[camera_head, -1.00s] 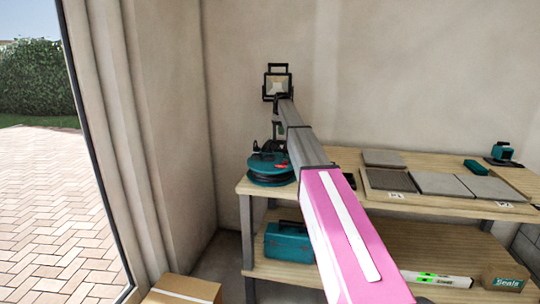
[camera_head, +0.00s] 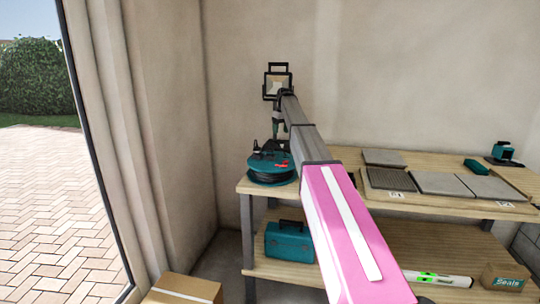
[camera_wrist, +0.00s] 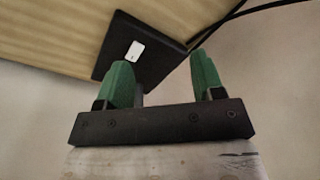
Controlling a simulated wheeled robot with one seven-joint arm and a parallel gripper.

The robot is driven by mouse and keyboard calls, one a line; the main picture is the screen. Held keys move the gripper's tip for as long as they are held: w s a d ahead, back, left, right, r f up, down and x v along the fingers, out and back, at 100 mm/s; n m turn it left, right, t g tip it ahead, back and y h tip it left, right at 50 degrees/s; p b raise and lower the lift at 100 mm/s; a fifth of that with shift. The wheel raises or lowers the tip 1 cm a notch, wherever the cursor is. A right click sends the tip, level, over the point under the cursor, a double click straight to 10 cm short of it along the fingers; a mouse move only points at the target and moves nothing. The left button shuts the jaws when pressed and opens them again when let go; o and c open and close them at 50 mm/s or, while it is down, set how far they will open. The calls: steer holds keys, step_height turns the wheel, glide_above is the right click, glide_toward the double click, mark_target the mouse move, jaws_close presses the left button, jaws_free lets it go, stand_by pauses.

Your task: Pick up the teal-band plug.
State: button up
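My gripper (camera_wrist: 163,75) shows in the wrist view with two green fingers spread apart and nothing clearly held between them. Past the left finger lies a black plate (camera_wrist: 157,45) with a small white label, on a wooden surface near its edge. In the head view my gripper (camera_head: 276,132) hangs above the teal cable reel (camera_head: 270,177) at the left end of the bench. Small dark and red parts sit on top of the reel. I cannot make out a plug with a teal band in either view.
The bench (camera_head: 430,206) holds grey tiles (camera_head: 440,184) to the right. A work lamp (camera_head: 278,83) stands behind my gripper. Black cables (camera_wrist: 235,18) cross the top right of the wrist view. A teal toolbox (camera_head: 289,242) is on the lower shelf.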

mark_target(270, 149)
steer(key=s+a+r+n+t+y, duration=0.1)
steer(key=s+a+r+n+y, duration=0.2)
steer(key=s, duration=0.7)
steer(key=s+a+r+n, duration=0.1)
steer(key=s+r+n, duration=0.2)
steer(key=s+n, duration=0.5)
steer(key=a+f, duration=0.1)
steer(key=f, duration=0.2)
steer(key=a+f+m, duration=0.1)
steer(key=f, duration=0.2)
steer(key=a+f+m, duration=0.1)
steer(key=f, duration=0.3)
steer(key=shift+s+a, duration=0.2)
steer(key=shift+s, duration=0.05)
steer(key=c, duration=1.1)
